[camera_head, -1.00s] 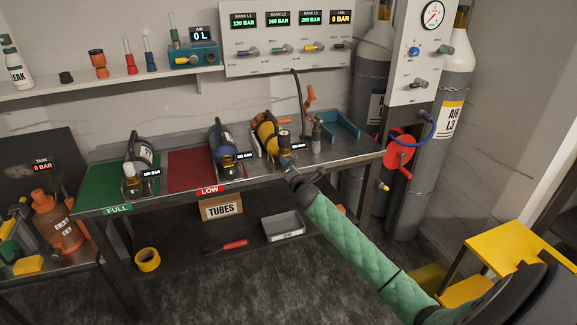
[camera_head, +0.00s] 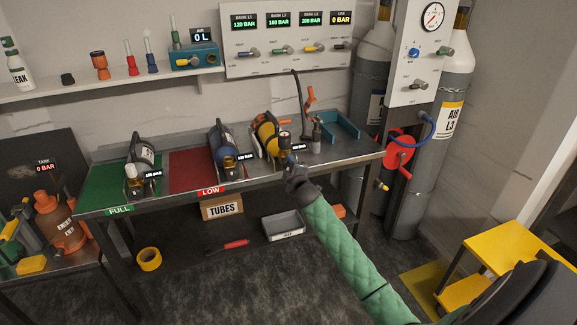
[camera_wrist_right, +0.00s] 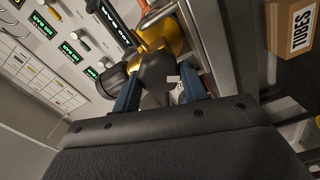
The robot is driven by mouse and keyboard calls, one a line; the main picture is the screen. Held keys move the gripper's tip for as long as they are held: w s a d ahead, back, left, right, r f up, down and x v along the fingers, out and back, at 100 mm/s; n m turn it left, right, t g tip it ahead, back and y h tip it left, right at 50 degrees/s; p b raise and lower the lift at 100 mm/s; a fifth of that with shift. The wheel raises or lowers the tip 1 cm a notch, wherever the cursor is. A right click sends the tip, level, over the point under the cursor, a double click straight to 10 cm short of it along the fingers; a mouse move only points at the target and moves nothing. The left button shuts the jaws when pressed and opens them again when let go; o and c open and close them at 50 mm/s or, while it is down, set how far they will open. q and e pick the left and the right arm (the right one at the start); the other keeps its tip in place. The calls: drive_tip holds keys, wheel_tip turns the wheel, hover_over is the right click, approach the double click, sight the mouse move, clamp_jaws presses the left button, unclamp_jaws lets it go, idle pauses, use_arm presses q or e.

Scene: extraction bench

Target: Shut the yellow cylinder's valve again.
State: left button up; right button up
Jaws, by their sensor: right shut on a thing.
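The yellow cylinder (camera_head: 266,136) lies on the metal bench with its valve end (camera_head: 284,141) toward me. A small dark display (camera_head: 299,146) beside it is too small to read surely. My right gripper (camera_head: 288,161) is at that valve end, its arm in a green sleeve coming from the lower right. In the right wrist view, the blue fingers of the right gripper (camera_wrist_right: 160,88) stand either side of a dark valve knob (camera_wrist_right: 156,70) and are shut on it. Brass and yellow parts show just behind the knob. How far the valve is turned cannot be told. My left gripper is not in view.
A blue cylinder (camera_head: 221,140) lies to the left on the bench and a grey one (camera_head: 142,150) on the green mat (camera_head: 98,186). A hose with an orange lever (camera_head: 309,97) and a teal holder (camera_head: 343,128) stand to the right. A red reel (camera_head: 400,150) is beyond the bench's right end.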

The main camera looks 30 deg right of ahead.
drive_tip(key=shift+m, duration=1)
drive_tip(key=shift+m+p, duration=0.4)
drive_tip(key=shift+m, duration=0.9)
drive_tip(key=m+p, duration=0.1)
drive_tip(key=m, duration=0.4)
drive_tip(key=shift+d+r+m, duration=0.1)
drive_tip(key=shift+m, duration=0.2)
drive_tip(key=m+p, duration=0.2)
drive_tip(key=m, duration=0.4)
drive_tip(key=shift+s, duration=0.1)
use_arm(q)
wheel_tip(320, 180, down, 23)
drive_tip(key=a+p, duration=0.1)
drive_tip(key=p, duration=0.1)
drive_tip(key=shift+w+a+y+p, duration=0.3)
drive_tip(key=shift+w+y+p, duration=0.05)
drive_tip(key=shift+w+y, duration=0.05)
use_arm(e)
drive_tip(key=m, duration=1.4)
drive_tip(key=shift+d+f, duration=0.15)
drive_tip(key=shift+f, duration=0.15)
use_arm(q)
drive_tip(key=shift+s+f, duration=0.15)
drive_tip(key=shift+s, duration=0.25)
